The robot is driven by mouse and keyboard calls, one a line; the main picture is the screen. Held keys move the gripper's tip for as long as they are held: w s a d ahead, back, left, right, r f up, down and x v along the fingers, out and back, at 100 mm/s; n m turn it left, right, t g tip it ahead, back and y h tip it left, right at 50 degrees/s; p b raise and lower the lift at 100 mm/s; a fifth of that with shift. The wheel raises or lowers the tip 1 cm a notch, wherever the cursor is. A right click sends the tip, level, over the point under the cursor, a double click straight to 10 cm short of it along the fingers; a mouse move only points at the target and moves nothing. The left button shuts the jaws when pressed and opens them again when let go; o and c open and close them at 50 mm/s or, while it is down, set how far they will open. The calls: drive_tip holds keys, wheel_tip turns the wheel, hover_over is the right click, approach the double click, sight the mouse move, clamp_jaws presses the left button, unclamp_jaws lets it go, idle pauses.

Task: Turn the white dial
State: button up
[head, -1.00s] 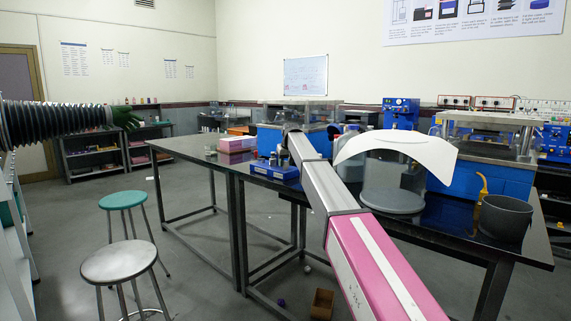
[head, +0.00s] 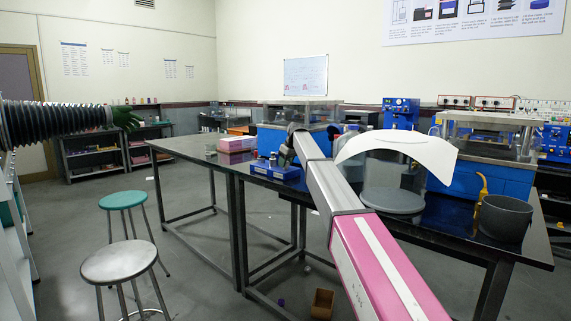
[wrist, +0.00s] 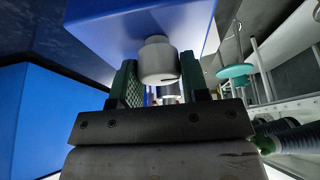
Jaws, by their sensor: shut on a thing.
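The white dial (wrist: 158,60) shows in the wrist view as a short pale cylinder on a blue housing (wrist: 120,32). My gripper (wrist: 159,72) has its two green-padded fingers on either side of the dial, shut on it. The dial's far side is hidden against the housing. In the head view my arm reaches over the dark table towards the blue equipment at the back. The dial cannot be made out there.
A small blue box (head: 275,170) and a pink box (head: 237,144) are on the dark table (head: 185,147). A grey pot (head: 505,219) stands at the right. A green stool (head: 122,200) and a grey stool (head: 118,262) stand at the left, with open floor around them.

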drive_tip(key=o, duration=0.9)
drive_tip(key=v, duration=1)
drive_tip(key=shift+s+d+r, duration=0.1)
drive_tip(key=shift+s+r, duration=0.05)
drive_tip(key=shift+r, duration=0.2)
